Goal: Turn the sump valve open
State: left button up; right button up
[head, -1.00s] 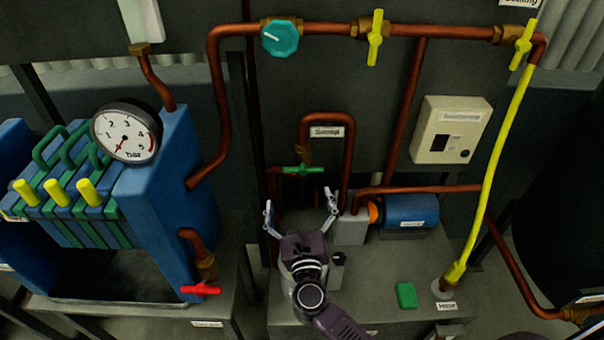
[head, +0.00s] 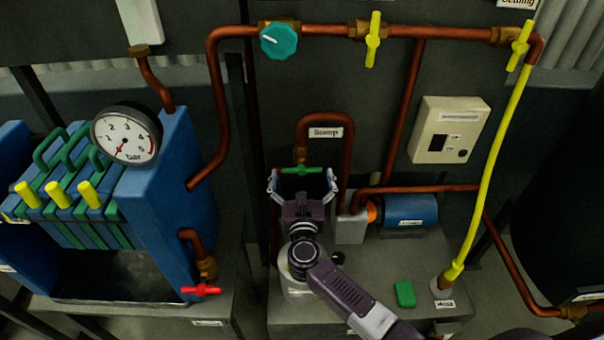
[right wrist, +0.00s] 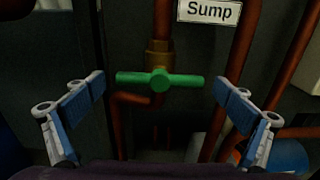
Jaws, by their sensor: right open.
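The sump valve has a green bar handle (head: 301,170) that lies crosswise to its vertical copper pipe, under a label reading Sump (head: 325,132). In the right wrist view the green handle (right wrist: 160,80) is level, below a brass fitting (right wrist: 158,55). My right gripper (head: 302,178) is open in front of the handle. In the right wrist view its fingers (right wrist: 160,110) stand wide apart, one on each side of the handle, with visible gaps at both ends. The left gripper is not in view.
A blue pump (head: 408,210) and copper pipes are right of my gripper. A blue filter press with a gauge (head: 126,133) stands left, with a red valve handle (head: 201,289) below it. A yellow hose (head: 492,170) hangs at right. A green block (head: 405,294) lies on the bench.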

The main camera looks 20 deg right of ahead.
jog(key=c, duration=1.2)
jog(key=shift+o, duration=0.2)
jog(key=shift+n, duration=0.4)
jog(key=n+p, duration=0.2)
jog(key=shift+n, duration=0.4)
jog(key=n+p, duration=0.2)
jog(key=n, duration=0.3)
jog(key=shift+n, duration=0.3)
jog(key=n+p, duration=0.2)
jog(key=n, duration=0.2)
jog(key=n+p, duration=0.1)
jog(key=n, duration=0.3)
jog(key=shift+n, duration=0.3)
